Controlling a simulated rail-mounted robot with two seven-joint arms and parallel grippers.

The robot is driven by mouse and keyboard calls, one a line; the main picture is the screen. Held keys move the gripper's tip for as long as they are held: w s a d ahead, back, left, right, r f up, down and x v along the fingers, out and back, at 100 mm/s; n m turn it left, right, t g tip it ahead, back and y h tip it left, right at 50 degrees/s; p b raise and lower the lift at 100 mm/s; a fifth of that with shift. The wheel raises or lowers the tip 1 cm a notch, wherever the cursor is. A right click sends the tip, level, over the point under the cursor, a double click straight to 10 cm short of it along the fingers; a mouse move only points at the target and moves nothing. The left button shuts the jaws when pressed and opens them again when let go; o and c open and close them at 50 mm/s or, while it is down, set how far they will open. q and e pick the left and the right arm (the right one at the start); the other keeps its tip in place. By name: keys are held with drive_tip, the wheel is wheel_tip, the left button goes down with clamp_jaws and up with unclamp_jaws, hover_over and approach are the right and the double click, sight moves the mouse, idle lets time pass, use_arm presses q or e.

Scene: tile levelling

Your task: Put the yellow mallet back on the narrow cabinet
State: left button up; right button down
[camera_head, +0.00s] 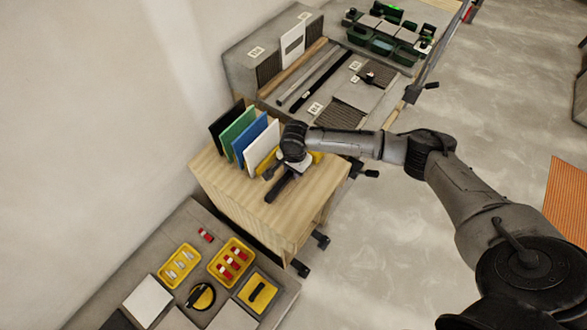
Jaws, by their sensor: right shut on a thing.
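The narrow wooden cabinet (228,186) stands in the middle of the view, with a light wood top. My right gripper (289,168) is over the right part of this top and is shut on the yellow mallet (267,160). Yellow parts of the mallet show on both sides of the gripper, and the wrist hides its middle. A dark bar slants down to the left below the gripper; I cannot tell whether it is the mallet's handle. I cannot tell whether the mallet touches the top. My left gripper is not in view.
Black, green, blue and white upright panels (263,143) stand along the cabinet's back edge, close to the gripper. The near left of the top is bare. A bench with yellow trays (179,266) is in front; a grey worktop with tools (345,118) is behind.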

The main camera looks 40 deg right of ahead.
drive_tip(key=c, duration=1.1)
unclamp_jaws()
drive_tip(key=shift+o, duration=1.1)
wheel_tip(320, 180, up, 14)
drive_tip(key=p, duration=0.2)
drive_tip(key=shift+d, duration=0.3)
drive_tip(key=shift+w+f, duration=0.1)
drive_tip(key=shift+f, duration=0.05)
